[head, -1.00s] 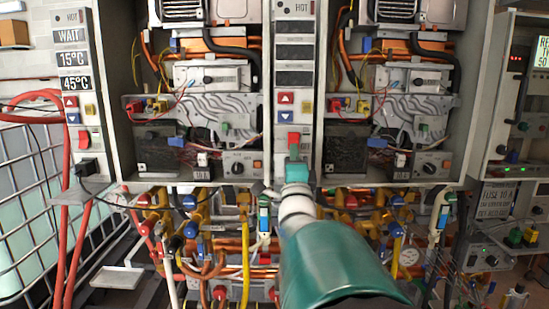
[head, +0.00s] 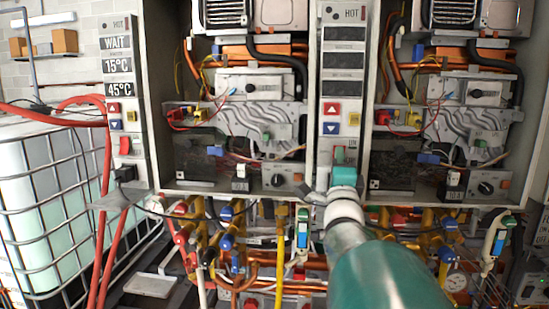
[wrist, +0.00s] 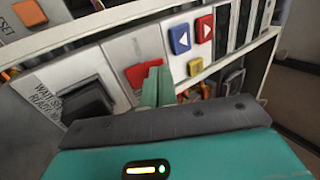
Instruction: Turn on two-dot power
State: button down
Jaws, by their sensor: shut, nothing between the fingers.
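The middle heater's control panel (head: 343,75) has a HOT label and dark displays. A red power switch (wrist: 143,75) shows in the wrist view, partly covered by my fingers. My gripper (head: 340,155) is shut and empty, with its teal fingertips in front of the switch area of that panel. In the wrist view the fingertips (wrist: 155,86) overlap the switch's right edge; I cannot tell if they touch it. The switch is mostly hidden behind my gripper in the head view.
Above the switch are a red arrow button (head: 332,108), a blue arrow button (head: 330,128) and a yellow button (head: 354,119). A black connector (wrist: 90,98) sits beside the switch. The left panel (head: 119,78) has lit displays and a red switch (head: 125,145). Pipes hang below.

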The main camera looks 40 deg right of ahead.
jog(key=shift+w+d, duration=0.15)
jog(key=shift+s+r, duration=0.1)
jog(key=shift+s, duration=0.15)
jog(key=shift+w, duration=0.15)
jog(key=shift+w+r+g+y, duration=0.1)
jog(key=shift+r+g+y, duration=0.25)
jog(key=shift+g+y, duration=0.05)
jog(key=shift+d+f, duration=0.1)
jog(key=shift+f, duration=0.05)
